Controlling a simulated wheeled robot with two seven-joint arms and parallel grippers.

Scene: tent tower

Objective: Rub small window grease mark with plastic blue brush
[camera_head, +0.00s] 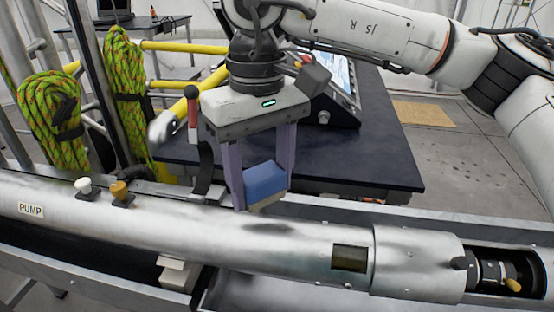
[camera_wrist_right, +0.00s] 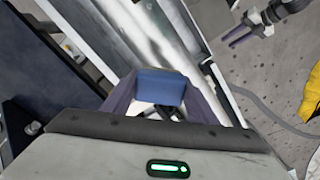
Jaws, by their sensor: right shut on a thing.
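My right gripper (camera_head: 262,195) points down with its purple fingers shut on the blue brush (camera_head: 265,180). The brush is a blue block with a pale underside edge, held just above and behind the silver tube. It also shows between the fingers in the right wrist view (camera_wrist_right: 161,87). The small window (camera_head: 350,258) is a dark, brownish rectangle in the tube, to the right of and below the brush. The brush is apart from the window. I cannot make out a separate grease mark on the pane. My left gripper (camera_wrist_right: 240,34) shows small at the wrist view's upper right; its opening is unclear.
The silver tube (camera_head: 190,225), labelled PUMP, lies across a metal trough, with white and brown knobs on top. A red-and-black-handled lever (camera_head: 193,110) stands left of the gripper. A dark table (camera_head: 385,160) with a screen is behind. Green ropes (camera_head: 50,115) hang left.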

